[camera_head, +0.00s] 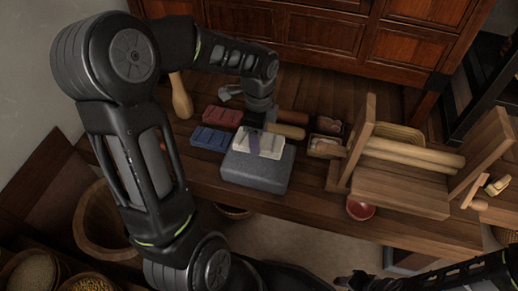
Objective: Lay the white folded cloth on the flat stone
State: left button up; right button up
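The white folded cloth (271,147) lies over the back part of the top of the grey flat stone (256,174), with a purple band across its middle. The stone sits near the front edge of the wooden bench. My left gripper (254,124) points down at the back edge of the white cloth. Its fingertips are small and dark here, so I cannot tell whether they grip the cloth or are apart from it. My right gripper (352,281) is low at the bottom edge, away from the cloth and stone, and its fingers are unclear.
A red folded cloth (221,117) and a blue one (210,138) lie left of the stone. A wooden handle (286,131) lies behind it. A wooden rack with rollers (412,153) and a red bowl (360,209) stand to the right. Baskets are below left.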

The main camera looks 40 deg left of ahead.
pick_arm(q)
jog(key=shift+f+b, duration=0.9)
jog(key=shift+f, duration=1.55)
jog(key=shift+f, duration=0.2)
jog(key=o, duration=1.4)
jog(key=shift+o, duration=0.2)
jog(key=shift+r, duration=0.15)
notch_tip(320, 180, up, 11)
jog(key=p, duration=0.3)
jog(key=shift+p, duration=0.3)
jog(key=shift+r, duration=0.55)
